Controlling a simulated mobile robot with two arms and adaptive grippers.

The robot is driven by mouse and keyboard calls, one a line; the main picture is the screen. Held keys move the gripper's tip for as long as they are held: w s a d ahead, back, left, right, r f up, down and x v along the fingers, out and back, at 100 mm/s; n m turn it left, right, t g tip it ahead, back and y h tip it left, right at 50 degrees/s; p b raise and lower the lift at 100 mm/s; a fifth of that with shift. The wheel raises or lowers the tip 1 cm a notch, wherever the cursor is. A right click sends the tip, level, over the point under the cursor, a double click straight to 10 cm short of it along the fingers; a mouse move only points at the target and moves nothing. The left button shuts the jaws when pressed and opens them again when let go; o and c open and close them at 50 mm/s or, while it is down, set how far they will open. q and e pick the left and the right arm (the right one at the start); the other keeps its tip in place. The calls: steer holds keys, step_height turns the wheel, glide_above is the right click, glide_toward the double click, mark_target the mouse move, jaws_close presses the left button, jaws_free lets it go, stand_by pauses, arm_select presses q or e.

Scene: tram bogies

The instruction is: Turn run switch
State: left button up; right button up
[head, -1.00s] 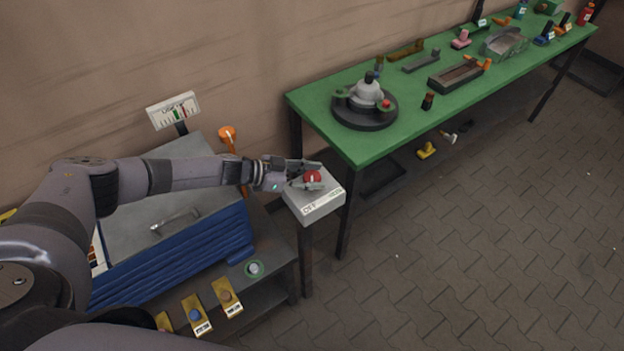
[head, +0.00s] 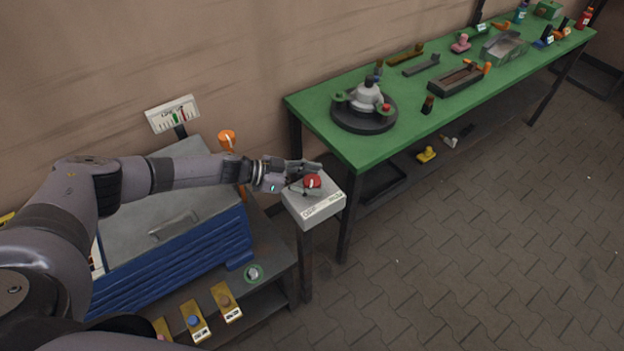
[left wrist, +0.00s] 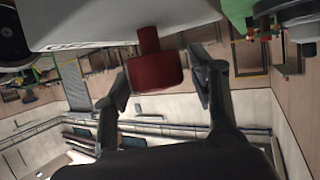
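The run switch is a red knob (head: 312,182) with a pale mark on a grey box (head: 317,205) on a post. The box has a white label on its front edge. My left gripper (head: 304,174) is just left of the knob in the head view. In the left wrist view the red knob (left wrist: 155,73) stands between the two spread fingers (left wrist: 160,77), with a gap visible at the right finger. The left finger is close to it; contact is unclear. The gripper holds nothing. My right gripper is not in view.
A green table (head: 376,142) with a round fixture (head: 364,119) and several parts stands behind and right of the box. A gauge (head: 173,114) and an orange-topped post (head: 227,140) are at left. A bench with a blue-sided unit (head: 180,254) lies below my arm. Paved floor at right is clear.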

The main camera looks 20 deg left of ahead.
mark_target(313, 180)
arm_select(q)
steer(key=shift+o, duration=0.3)
step_height(313, 180, up, 10)
stand_by(0.5)
steer(key=shift+d, duration=0.1)
